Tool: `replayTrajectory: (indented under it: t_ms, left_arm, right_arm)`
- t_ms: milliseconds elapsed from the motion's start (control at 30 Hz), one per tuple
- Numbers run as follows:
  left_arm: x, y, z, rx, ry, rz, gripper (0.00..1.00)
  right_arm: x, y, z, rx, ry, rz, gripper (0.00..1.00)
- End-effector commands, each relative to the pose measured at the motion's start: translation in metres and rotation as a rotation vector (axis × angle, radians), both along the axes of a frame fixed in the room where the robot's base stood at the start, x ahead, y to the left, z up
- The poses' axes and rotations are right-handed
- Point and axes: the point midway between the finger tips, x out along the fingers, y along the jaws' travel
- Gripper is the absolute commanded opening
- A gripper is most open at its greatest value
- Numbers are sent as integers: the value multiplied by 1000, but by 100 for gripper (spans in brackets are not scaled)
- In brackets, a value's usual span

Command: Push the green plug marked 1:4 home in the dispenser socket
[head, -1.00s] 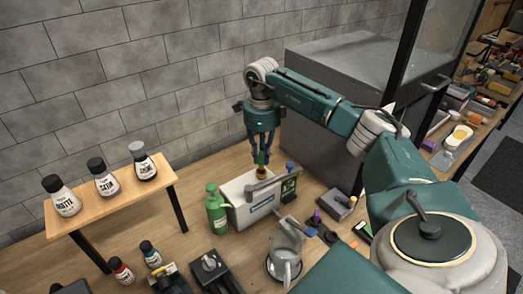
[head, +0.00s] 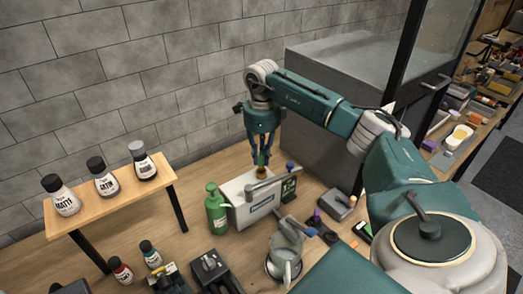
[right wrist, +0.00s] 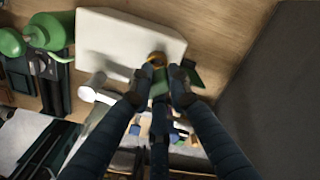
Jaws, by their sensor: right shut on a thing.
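The dispenser (head: 237,187) is a white box on the wooden bench, with a brass-coloured socket (head: 261,173) on its top. My right gripper (head: 261,157) points down above the socket and is shut on the green plug (head: 262,160). The plug's lower end is at the socket mouth; I cannot tell how deep it sits. The 1:4 mark cannot be read. In the right wrist view, the dispenser (right wrist: 120,40) and socket ring (right wrist: 157,59) lie just beyond the fingertips (right wrist: 158,84), which hide most of the plug. My left gripper is not in view.
A green pump bottle (head: 217,212) stands close to the dispenser's left. A grey lever with a blue end crosses its front, and a metal jug (head: 285,252) stands in front. A wooden shelf (head: 120,195) with bottles is at the left. A grey cabinet (head: 335,80) stands behind.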

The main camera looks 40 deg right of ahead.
Motion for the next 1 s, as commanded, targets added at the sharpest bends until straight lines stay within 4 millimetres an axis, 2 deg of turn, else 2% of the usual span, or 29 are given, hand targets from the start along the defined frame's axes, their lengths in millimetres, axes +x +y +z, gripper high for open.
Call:
replayTrajectory:
  t_ms: [967,1000]
  left_arm:
    - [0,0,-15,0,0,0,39]
    - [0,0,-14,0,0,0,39]
  right_arm:
    - [0,0,-26,0,1,0,0]
    - [0,0,-25,0,0,0,23]
